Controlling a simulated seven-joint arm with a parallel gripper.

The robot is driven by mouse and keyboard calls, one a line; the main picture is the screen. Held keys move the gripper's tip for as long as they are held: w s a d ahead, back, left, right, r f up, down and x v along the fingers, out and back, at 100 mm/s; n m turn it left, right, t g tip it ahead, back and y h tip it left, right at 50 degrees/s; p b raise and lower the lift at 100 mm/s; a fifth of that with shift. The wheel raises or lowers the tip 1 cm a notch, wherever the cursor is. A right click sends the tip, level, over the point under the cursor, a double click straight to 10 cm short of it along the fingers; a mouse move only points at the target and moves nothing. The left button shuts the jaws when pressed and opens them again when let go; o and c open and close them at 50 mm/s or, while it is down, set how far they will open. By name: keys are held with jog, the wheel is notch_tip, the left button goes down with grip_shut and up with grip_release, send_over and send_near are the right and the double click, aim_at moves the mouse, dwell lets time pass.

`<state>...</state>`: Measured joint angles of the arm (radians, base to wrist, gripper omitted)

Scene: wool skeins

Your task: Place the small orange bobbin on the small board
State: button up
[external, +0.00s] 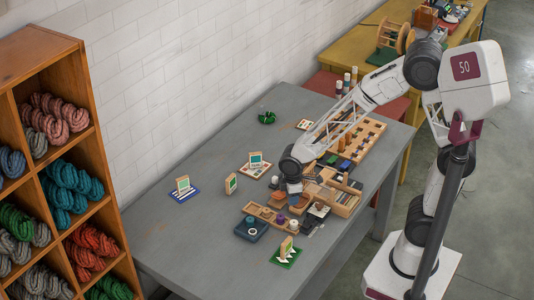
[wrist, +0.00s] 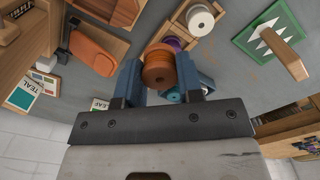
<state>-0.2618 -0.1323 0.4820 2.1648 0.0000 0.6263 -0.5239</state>
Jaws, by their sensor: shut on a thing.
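My gripper (wrist: 158,82) is shut on the small orange bobbin (wrist: 160,67), which sits between the two blue fingers in the wrist view. In the external view my gripper (external: 293,188) is over the cluttered front part of the grey table, and I cannot clearly make out the bobbin there. I cannot tell for certain which board is the small board. A green board with white triangles (external: 276,261) lies near the table's front edge; it also shows in the wrist view (wrist: 248,38).
A wooden tray (wrist: 181,17) holds a white bobbin (wrist: 200,20) and a purple one (wrist: 173,43). A wooden block stands on the green board. Picture cards (wrist: 22,97) and wooden boxes crowd the area. The table's left part (external: 190,240) is mostly clear.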

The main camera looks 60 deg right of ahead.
notch_tip(320, 180, up, 7)
jog(key=shift+f, duration=0.2)
jog(key=shift+w+d+r, duration=0.15)
jog(key=shift+w+r, duration=0.05)
jog(key=shift+w, duration=0.05)
jog(key=w+d+r+m, duration=0.1)
jog(key=w+d+m, duration=0.2)
jog(key=w+d, duration=0.9)
jog(key=w+d+m, duration=0.2)
jog(key=w+d, duration=0.8)
jog(key=d, duration=0.5)
jog(key=w+d+f+m, duration=0.1)
jog(key=w+d+m, duration=0.15)
jog(key=d, duration=1.25)
jog(key=w+d+m, duration=0.2)
jog(key=w+d, duration=0.1)
jog(key=d, duration=1.3)
jog(key=shift+n, duration=0.25)
jog(key=f, duration=0.5)
jog(key=shift+s+d+f, duration=0.1)
jog(key=shift+s+f, duration=0.05)
jog(key=shift+s, duration=0.1)
jog(key=shift+f, duration=0.1)
